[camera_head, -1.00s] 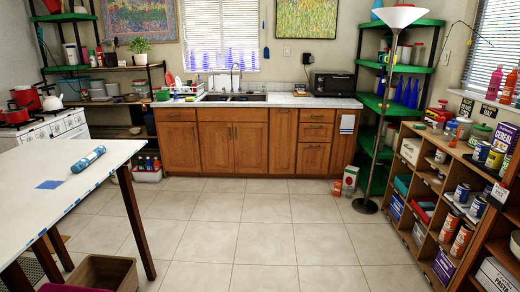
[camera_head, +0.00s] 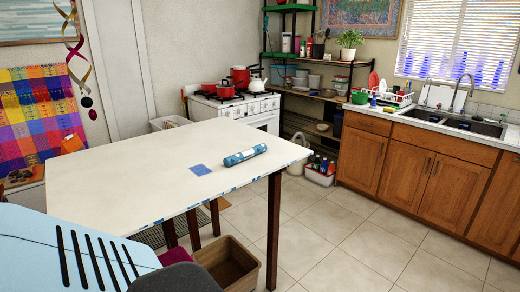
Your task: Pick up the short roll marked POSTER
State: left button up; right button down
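A short blue roll (camera_head: 245,155) lies on its side on the white table (camera_head: 120,165), close to the table's far right corner. It has a pale band around it, but any lettering is too small to read. A flat blue square (camera_head: 200,170) lies just left of it on the tabletop. Nothing touches the roll. Neither of my grippers shows in the head view.
A light blue slotted panel (camera_head: 80,255) and a dark grey rounded shape (camera_head: 175,278) fill the lower left. A brown open box (camera_head: 228,262) stands on the floor under the table. Tiled floor is clear between the table and the wooden cabinets (camera_head: 410,170).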

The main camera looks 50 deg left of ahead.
aim_at(229, 161)
jog(key=i+u, duration=0.2)
jog(key=i, duration=0.2)
jog(key=i+l+u, duration=0.45)
jog(key=i, duration=0.3)
jog(key=i+l+u, duration=0.1)
jog(key=i+u, duration=0.2)
jog(key=u, duration=0.2)
jog(key=i+l+u, duration=0.2)
jog(key=u, duration=0.3)
jog(key=i+l+u, duration=0.55)
jog(key=l+u, duration=0.2)
jog(key=u, duration=0.2)
jog(key=i+l+u, duration=0.1)
jog(key=l+u, duration=0.15)
jog(key=i+l+u, duration=0.2)
jog(key=l, duration=0.3)
jog(key=k+j, duration=0.05)
jog(key=k, duration=0.05)
